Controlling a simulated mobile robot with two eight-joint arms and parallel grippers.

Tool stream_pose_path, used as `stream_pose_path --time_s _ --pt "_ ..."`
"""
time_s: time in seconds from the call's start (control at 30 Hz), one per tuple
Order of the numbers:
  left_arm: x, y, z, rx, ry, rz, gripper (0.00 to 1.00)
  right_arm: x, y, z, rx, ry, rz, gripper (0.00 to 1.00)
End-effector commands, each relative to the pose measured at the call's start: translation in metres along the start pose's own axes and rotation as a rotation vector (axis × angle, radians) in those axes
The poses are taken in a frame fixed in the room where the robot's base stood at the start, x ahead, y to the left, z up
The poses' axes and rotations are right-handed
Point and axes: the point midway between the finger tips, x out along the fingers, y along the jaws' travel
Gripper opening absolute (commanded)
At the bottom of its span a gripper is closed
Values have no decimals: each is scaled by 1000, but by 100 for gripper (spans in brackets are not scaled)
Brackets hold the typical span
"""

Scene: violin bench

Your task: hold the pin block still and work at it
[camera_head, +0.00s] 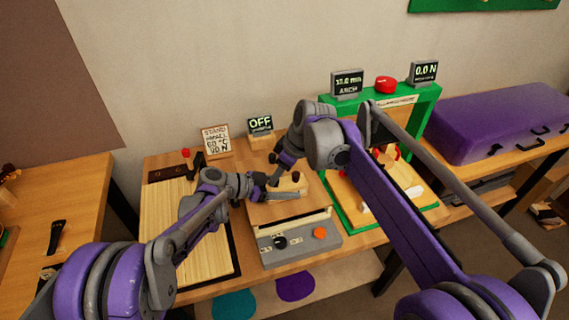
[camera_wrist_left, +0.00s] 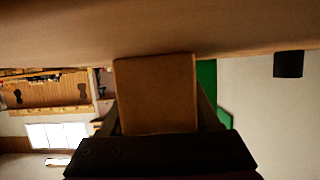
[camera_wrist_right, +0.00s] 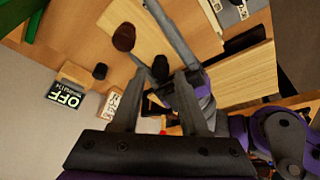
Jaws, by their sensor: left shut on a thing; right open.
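The pin block, a light wooden block (camera_head: 291,187), sits on the wooden bench at the middle. A dark round knob on it shows in the right wrist view (camera_wrist_right: 123,37). My left gripper (camera_head: 264,187) is shut on the block from its left side. In the left wrist view a brown wooden face (camera_wrist_left: 155,90) fills the space between the fingers. My right gripper (camera_head: 274,170) is above and behind the block, open and empty. Its two fingers stand apart in the right wrist view (camera_wrist_right: 158,95). The arms partly hide the block in the head view.
A grey control box (camera_head: 298,243) with a black knob and an orange button stands in front. An OFF display (camera_head: 260,124) and a handwritten card (camera_head: 216,140) stand behind. A green frame (camera_head: 427,110) is right, a pale slatted board (camera_head: 165,230) left, a purple case (camera_head: 495,122) far right.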

Motion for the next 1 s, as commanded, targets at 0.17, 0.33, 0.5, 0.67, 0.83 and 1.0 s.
stream_pose_path --time_s 0.17,0.33,0.5,0.67,0.83,1.0 --pt "0 0 0 0 0 0 2 12 0 0 1 0 0 44" --pt "0 0 0 0 0 0 2 14 0 0 1 0 0 44" --pt "0 0 0 0 0 0 2 14 0 0 1 0 0 37" --pt "0 0 0 0 0 0 2 14 0 0 1 0 0 8" --pt "0 0 0 0 0 0 2 14 0 0 1 0 0 0" --pt "0 0 0 0 0 0 2 14 0 0 1 0 0 0"
